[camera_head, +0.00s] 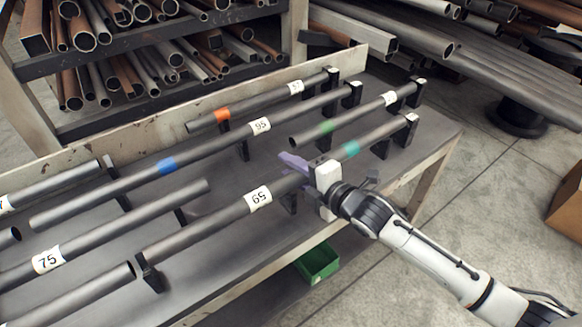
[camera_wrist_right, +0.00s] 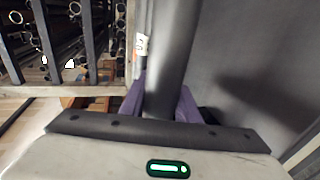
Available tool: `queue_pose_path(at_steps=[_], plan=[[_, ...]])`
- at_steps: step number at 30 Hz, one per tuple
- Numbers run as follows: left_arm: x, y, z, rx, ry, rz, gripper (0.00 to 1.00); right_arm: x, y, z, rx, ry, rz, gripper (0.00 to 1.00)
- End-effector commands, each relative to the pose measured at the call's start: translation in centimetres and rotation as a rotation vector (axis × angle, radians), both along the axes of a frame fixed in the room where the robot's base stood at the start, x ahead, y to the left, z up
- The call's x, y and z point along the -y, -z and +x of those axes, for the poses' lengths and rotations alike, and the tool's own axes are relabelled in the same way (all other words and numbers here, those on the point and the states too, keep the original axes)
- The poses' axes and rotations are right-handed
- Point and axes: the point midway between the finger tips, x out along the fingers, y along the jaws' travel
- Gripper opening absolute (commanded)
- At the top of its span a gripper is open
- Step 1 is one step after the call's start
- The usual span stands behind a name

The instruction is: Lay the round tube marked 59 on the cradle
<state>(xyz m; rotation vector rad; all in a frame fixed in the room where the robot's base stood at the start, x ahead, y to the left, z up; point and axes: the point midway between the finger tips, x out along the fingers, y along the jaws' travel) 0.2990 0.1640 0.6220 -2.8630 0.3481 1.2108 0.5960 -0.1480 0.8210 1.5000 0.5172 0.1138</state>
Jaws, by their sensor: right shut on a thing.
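A dark round tube (camera_head: 215,222) with a teal band lies diagonally over the grey bench. Its white label (camera_head: 258,197) reads like 65, or 59 if upside down; I cannot tell which. My right gripper (camera_head: 307,172) has purple fingers shut around this tube between the label and the teal band. In the right wrist view the tube (camera_wrist_right: 172,50) runs between the purple fingers. Black cradle posts (camera_head: 150,276) stand near the tube's near end, and another (camera_head: 410,132) at its far end. Whether the tube touches them I cannot tell. My left gripper is out of view.
Neighbouring tubes include one with a blue band (camera_head: 166,165), one with an orange band (camera_head: 222,115), one with a green band (camera_head: 327,127) and one marked 75 (camera_head: 47,260). A pipe rack (camera_head: 150,35) stands behind the bench. A green bin (camera_head: 318,263) sits below its front edge.

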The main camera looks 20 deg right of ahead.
Motion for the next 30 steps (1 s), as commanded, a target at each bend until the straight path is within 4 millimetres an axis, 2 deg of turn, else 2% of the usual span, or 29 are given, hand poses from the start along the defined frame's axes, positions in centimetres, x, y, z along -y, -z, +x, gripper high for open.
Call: queue_pose_path(at_steps=[2, 20, 21, 24, 30], plan=[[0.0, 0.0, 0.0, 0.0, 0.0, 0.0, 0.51, -0.1, -0.4, 0.1, 0.009, -0.001, 0.003, 0.0], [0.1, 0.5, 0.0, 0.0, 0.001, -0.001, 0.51, -0.1, 0.7, 0.1, 0.008, -0.001, 0.004, 0.0], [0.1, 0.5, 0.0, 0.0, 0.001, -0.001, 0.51, -0.1, 0.6, 0.1, 0.008, -0.001, 0.004, 0.36], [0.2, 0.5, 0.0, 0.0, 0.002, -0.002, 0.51, -0.1, 0.7, 0.1, 0.006, -0.001, 0.003, 0.51], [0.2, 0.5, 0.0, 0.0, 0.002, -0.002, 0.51, 0.0, 0.8, 0.0, 0.003, -0.001, 0.001, 0.51]])
